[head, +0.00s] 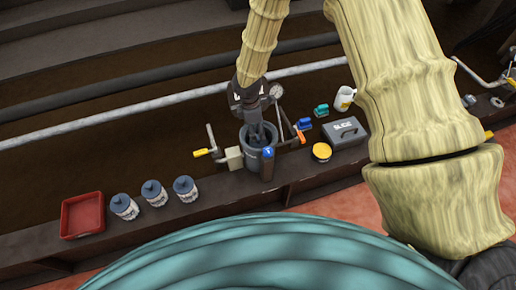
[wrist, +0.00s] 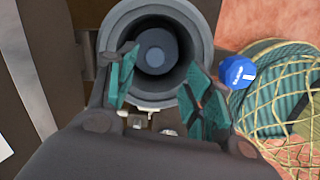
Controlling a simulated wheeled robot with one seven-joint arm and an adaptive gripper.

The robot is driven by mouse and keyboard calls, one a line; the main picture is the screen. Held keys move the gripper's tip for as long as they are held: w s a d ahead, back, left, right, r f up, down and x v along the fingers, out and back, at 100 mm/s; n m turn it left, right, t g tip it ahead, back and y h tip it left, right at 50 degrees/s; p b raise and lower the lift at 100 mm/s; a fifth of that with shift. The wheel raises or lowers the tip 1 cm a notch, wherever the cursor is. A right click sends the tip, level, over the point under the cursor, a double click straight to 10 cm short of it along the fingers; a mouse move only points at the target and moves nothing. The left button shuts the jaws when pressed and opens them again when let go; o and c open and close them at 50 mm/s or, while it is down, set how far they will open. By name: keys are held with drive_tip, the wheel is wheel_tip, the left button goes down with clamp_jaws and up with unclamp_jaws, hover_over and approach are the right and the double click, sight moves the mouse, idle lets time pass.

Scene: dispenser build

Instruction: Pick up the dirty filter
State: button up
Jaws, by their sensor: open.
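A grey cylindrical housing (head: 258,158) stands on the dark bench in the head view. In the wrist view I look down into its open round mouth (wrist: 203,40). Inside is a dark cavity with a blue-grey round piece (wrist: 152,54) at its centre; I cannot tell for sure whether this is the dirty filter. My gripper (head: 257,138) points down at the housing's mouth. In the wrist view my gripper (wrist: 162,58) is open, its teal finger pads spread apart at the mouth, with nothing between them. Fingertip depth is unclear.
Several things line the bench: a red tray (head: 82,215), three canisters with blue-grey tops (head: 154,193), a yellow-topped tub (head: 321,151), a grey toolbox (head: 344,132) and a white mug (head: 344,98). A blue-capped bottle (head: 267,163) stands close against the housing.

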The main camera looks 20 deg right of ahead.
sight(258, 137)
drive_tip(key=shift+w+d+f+b, duration=0.1)
drive_tip(key=shift+d+f, duration=0.1)
drive_tip(key=shift+f, duration=0.9)
drive_tip(key=shift+w+d+f+b, duration=0.1)
drive_tip(key=shift+d+f, duration=0.1)
drive_tip(key=shift+f, duration=0.85)
drive_tip(key=shift+w+d+f+b, duration=0.1)
drive_tip(key=shift+d+f, duration=0.1)
drive_tip(key=shift+f, duration=0.9)
clamp_jaws()
